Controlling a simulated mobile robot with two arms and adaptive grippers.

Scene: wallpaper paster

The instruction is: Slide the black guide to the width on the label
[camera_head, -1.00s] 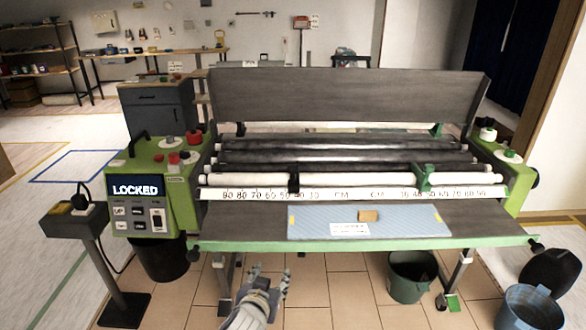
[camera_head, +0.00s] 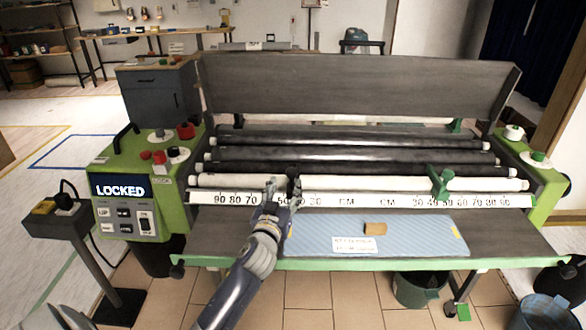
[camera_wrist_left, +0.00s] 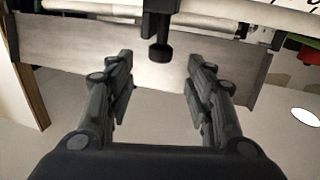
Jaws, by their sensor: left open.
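The black guide (camera_head: 292,180) sits on the front white roller, near the 50-40 marks of the left half of the ruler strip (camera_head: 395,201). In the left wrist view the guide (camera_wrist_left: 160,25) hangs at top centre, ahead of and between the fingers. My left gripper (camera_head: 283,190) is open at the guide, its fingers at either side of it in the head view. In the wrist view the open left gripper (camera_wrist_left: 160,85) has nothing between its fingertips. The label (camera_head: 354,246) is a white card on the blue striped sheet; its text is too small to read. My right gripper is not in view.
A green guide (camera_head: 439,182) sits on the right half of the roller. A tan block (camera_head: 375,228) lies on the blue sheet (camera_head: 420,236). A control panel (camera_head: 122,187) at left reads LOCKED. A bucket (camera_head: 415,288) stands below the table.

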